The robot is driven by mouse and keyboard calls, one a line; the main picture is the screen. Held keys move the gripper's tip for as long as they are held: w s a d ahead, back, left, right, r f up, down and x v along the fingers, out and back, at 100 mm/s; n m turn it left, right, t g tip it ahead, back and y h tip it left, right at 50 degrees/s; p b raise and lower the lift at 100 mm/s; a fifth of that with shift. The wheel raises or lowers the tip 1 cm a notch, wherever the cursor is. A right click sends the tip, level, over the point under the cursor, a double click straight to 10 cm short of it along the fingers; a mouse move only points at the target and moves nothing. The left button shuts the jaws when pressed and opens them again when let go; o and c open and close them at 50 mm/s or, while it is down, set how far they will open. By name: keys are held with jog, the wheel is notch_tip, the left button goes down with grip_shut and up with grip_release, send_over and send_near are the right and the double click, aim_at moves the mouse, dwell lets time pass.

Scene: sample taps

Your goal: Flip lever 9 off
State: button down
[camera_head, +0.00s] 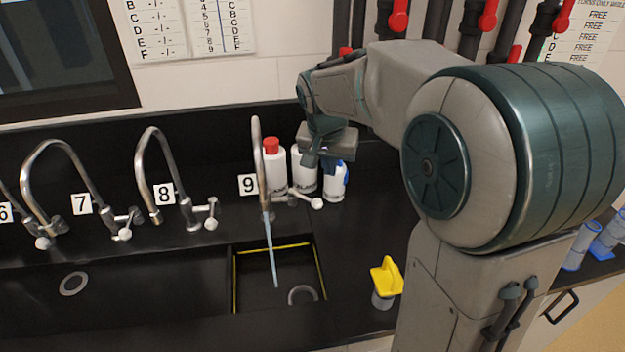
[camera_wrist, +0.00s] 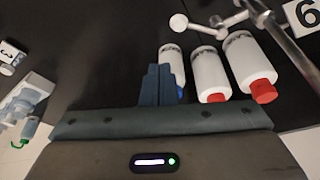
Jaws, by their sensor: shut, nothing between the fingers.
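Tap 9 (camera_head: 257,155), a curved metal faucet, stands behind the small sink at the label 9 (camera_head: 248,184). A pale blue stream (camera_head: 271,250) runs from its spout into the sink. Lever 9 (camera_head: 317,203) sticks out to the right of the tap base and ends in a white knob; the knob also shows at the top of the wrist view (camera_wrist: 179,22). My gripper (camera_head: 309,159) is above and behind the lever, near the bottles, apart from the knob. Its fingers are together and empty in the wrist view (camera_wrist: 158,84).
White bottles with red caps (camera_head: 273,168) (camera_wrist: 250,65) and one with blue (camera_head: 335,182) stand just behind the lever, close to my gripper. Taps 8 (camera_head: 186,205) and 7 (camera_head: 105,205) stand to the left. A yellow-topped container (camera_head: 386,280) is on the counter at front right.

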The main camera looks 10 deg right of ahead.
aim_at(305, 198)
jog(key=w+f+m, duration=0.1)
jog(key=w+f, duration=0.1)
jog(key=w, duration=0.3)
jog(key=shift+w+a+f+b, duration=0.2)
jog(key=shift+a+f+b, duration=0.05)
jog(key=shift+f+b, duration=0.15)
jog(key=x, duration=0.3)
jog(key=p+x, duration=0.1)
jog(key=x, duration=0.2)
jog(key=p+x, duration=0.1)
jog(key=x, duration=0.2)
jog(key=shift+s+f, duration=0.25)
jog(key=shift+f, duration=0.15)
jog(key=s, duration=0.1)
jog(key=a, duration=0.1)
jog(key=s+a+p, duration=0.1)
jog(key=shift+s+r, duration=0.25)
jog(key=shift+s, duration=0.15)
jog(key=shift+f+b, duration=0.1)
jog(key=shift+b, duration=0.25)
